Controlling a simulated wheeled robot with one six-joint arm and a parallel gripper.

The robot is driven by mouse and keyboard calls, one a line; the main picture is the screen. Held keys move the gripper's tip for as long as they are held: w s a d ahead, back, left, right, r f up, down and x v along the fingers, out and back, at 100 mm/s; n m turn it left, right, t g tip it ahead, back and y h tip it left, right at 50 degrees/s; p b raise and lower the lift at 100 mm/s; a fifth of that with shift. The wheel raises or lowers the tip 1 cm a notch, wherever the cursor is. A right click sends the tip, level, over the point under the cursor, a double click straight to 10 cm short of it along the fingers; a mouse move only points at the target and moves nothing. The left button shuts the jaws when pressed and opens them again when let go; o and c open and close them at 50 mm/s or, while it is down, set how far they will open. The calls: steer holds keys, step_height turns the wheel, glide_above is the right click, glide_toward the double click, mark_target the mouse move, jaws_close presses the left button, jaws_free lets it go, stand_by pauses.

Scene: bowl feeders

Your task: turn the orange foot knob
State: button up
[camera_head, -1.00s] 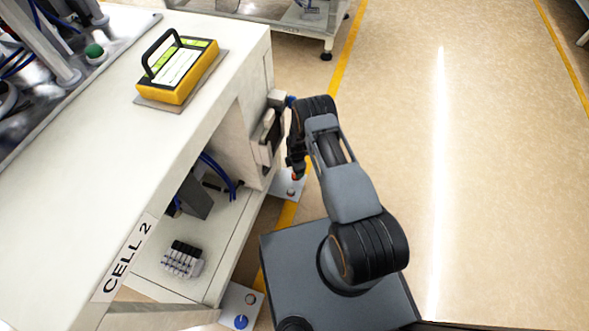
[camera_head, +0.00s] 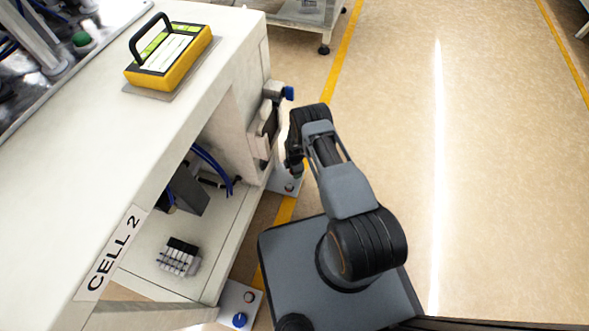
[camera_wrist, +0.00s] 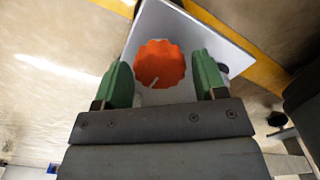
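The orange foot knob (camera_wrist: 160,64) is round with a scalloped rim and a pale mark near its lower edge in the wrist view. It sits over a light grey foot plate (camera_wrist: 150,18). My gripper (camera_wrist: 162,66) is open, with one green finger on each side of the knob. A small gap shows at the right finger; at the left finger I cannot tell whether it touches. In the head view my gripper (camera_head: 293,168) is low beside the bench, over the foot plate (camera_head: 279,181), and hides the knob there.
The CELL 2 bench (camera_head: 185,110) stands close on the left, with a blue-handled fitting (camera_head: 289,93) jutting from its side near my arm. Another foot plate with a blue knob (camera_head: 240,320) is at the lower front. Open floor (camera_head: 500,180) lies to the right.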

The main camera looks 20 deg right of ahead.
steer(key=c, duration=0.7)
steer(key=shift+o, duration=0.2)
steer(key=shift+m, duration=0.3)
